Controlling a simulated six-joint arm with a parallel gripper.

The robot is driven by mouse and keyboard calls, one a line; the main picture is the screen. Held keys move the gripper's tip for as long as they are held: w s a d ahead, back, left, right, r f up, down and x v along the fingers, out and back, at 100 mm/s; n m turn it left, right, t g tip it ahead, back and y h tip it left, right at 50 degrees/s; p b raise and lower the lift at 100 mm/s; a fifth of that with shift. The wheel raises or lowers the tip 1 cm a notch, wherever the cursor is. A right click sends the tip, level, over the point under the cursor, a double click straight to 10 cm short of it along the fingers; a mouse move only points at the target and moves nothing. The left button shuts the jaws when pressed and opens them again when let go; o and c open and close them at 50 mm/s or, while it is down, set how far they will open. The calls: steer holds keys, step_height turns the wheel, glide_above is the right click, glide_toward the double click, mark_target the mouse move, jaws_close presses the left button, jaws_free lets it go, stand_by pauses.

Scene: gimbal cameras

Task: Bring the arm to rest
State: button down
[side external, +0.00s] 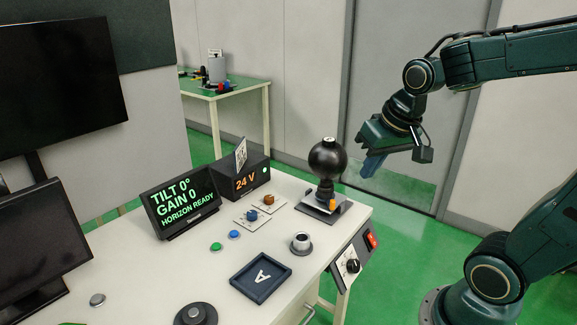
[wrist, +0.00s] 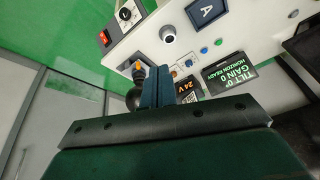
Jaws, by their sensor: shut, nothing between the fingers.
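My gripper (side external: 372,163) hangs in the air to the right of the bench, pointing down and to the left. Its blue fingers are shut with nothing between them, and they also show in the wrist view (wrist: 157,88). My arm reaches in from the right side. A black ball on a stand (side external: 327,158) stands on the bench near its right corner, left of my gripper and apart from it. In the wrist view the ball (wrist: 133,98) is partly hidden behind the fingers. A display (side external: 180,200) reads TILT 0°, GAIN 0, HORIZON READY.
The white bench (side external: 140,255) carries a 24 V box (side external: 243,181), a dark tray marked A (side external: 261,277), a round socket (side external: 301,242), and green and blue buttons. A panel with a red switch and knob (side external: 353,265) is on its right edge.

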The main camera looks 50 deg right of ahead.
steer(key=s+a+r+n+t, duration=0.1)
steer(key=s+a+r+n, duration=0.1)
steer(key=s+a+n, duration=0.3)
steer(key=shift+s+a+r+y, duration=0.15)
steer(key=shift+s+a+y, duration=0.4)
steer(key=shift+s, duration=0.95)
